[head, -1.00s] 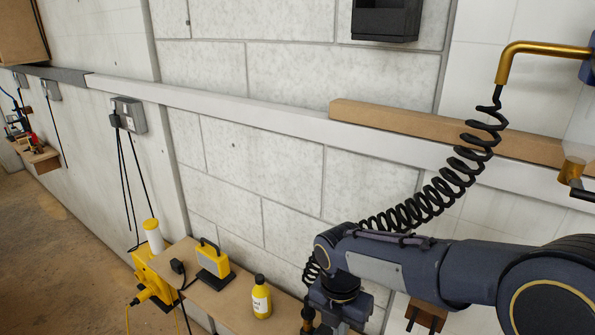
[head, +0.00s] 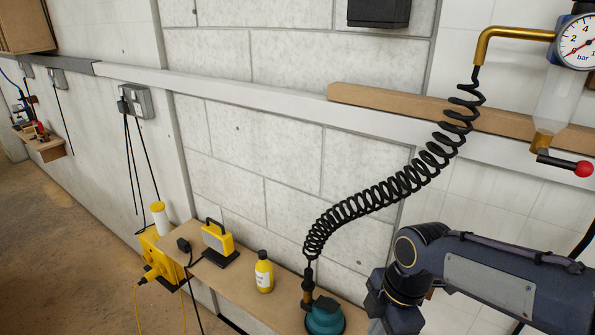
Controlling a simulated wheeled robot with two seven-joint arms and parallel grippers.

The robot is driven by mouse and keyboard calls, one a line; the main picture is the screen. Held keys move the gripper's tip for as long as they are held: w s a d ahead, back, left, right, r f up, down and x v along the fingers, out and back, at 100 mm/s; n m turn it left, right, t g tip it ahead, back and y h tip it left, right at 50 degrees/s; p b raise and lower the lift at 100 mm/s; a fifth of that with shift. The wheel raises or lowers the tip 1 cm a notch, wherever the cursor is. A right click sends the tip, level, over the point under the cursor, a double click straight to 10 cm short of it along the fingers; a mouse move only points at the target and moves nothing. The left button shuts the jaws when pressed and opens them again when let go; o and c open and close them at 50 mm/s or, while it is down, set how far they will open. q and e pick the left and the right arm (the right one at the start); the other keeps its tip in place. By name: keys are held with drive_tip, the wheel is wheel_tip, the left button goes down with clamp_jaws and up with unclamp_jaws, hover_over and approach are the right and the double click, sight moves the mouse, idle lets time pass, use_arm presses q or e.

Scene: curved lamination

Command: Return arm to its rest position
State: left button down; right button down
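My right arm comes in from the right edge in the head view. It is dark blue-grey, with its wrist at the lower right, just right of a teal tool (head: 325,316) that is partly cut off by the bottom edge. The tool stands on a wooden shelf (head: 232,283) and is joined to a black coiled hose (head: 385,195). My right gripper is below the frame, so its fingers and anything in them are hidden. My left arm and gripper are not in view.
A yellow bottle (head: 264,272) and a yellow lamp (head: 217,240) stand on the shelf. The hose hangs from a brass pipe (head: 512,33) by a pressure gauge (head: 579,42). A red-knobbed lever (head: 583,169) sticks out at right. The shelf between bottle and tool is clear.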

drive_tip(key=s+d+m+t+y, duration=0.1)
drive_tip(key=s+d+m+t, duration=0.1)
drive_tip(key=s+m, duration=0.4)
drive_tip(key=s+d+r+m+t, duration=0.1)
drive_tip(key=s+d+m+t, duration=0.2)
drive_tip(key=s+m, duration=0.4)
drive_tip(key=d+m, duration=0.1)
drive_tip(key=m, duration=0.7)
drive_tip(key=shift+r+m+y, duration=0.3)
drive_tip(key=shift+m+y, duration=0.1)
